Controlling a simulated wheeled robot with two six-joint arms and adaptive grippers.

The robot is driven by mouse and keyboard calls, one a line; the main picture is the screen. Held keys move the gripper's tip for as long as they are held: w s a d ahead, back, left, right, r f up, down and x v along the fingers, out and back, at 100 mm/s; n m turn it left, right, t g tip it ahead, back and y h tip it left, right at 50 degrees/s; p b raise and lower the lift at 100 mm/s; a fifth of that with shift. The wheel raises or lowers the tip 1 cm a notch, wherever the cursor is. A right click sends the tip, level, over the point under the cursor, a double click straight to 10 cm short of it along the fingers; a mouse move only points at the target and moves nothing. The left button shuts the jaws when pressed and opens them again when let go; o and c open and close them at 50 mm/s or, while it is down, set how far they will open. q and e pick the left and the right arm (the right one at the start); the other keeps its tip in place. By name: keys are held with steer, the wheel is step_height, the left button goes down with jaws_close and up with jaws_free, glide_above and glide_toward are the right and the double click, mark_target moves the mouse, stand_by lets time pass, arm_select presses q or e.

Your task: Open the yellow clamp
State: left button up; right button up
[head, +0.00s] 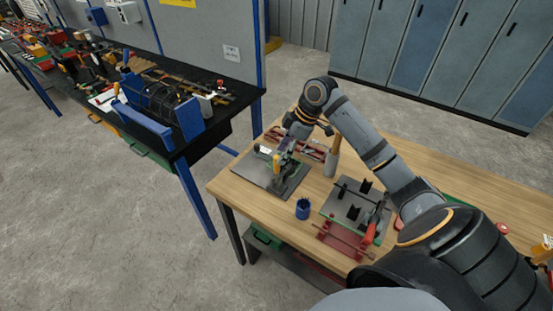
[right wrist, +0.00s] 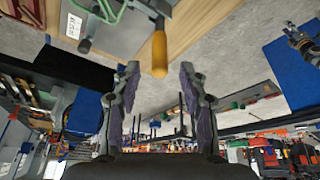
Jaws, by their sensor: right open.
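The yellow clamp shows as a yellow handle (head: 277,159) on a dark grey plate (head: 254,172) at the left end of the wooden table. In the right wrist view the yellow handle (right wrist: 159,52) points toward my gripper, with its grey metal mount behind it. My right gripper (right wrist: 160,72) is open and empty. Its two fingertips stand left and right of the handle's end, with clear gaps on both sides. In the head view my right gripper (head: 284,151) is right by the clamp and partly hides it. My left gripper is not in view.
A blue cup (head: 303,209) stands right of the plate. A second fixture plate (head: 345,207) with a red-handled clamp (head: 369,233) lies under my right arm. A cluttered black bench (head: 180,143) stands left.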

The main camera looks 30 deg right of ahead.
steer(key=x, duration=0.5)
steer(key=shift+p, duration=0.35)
steer(key=shift+f, duration=0.2)
steer(key=shift+c, duration=0.6)
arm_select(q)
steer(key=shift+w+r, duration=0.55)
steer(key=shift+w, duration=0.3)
arm_select(e)
jaws_close()
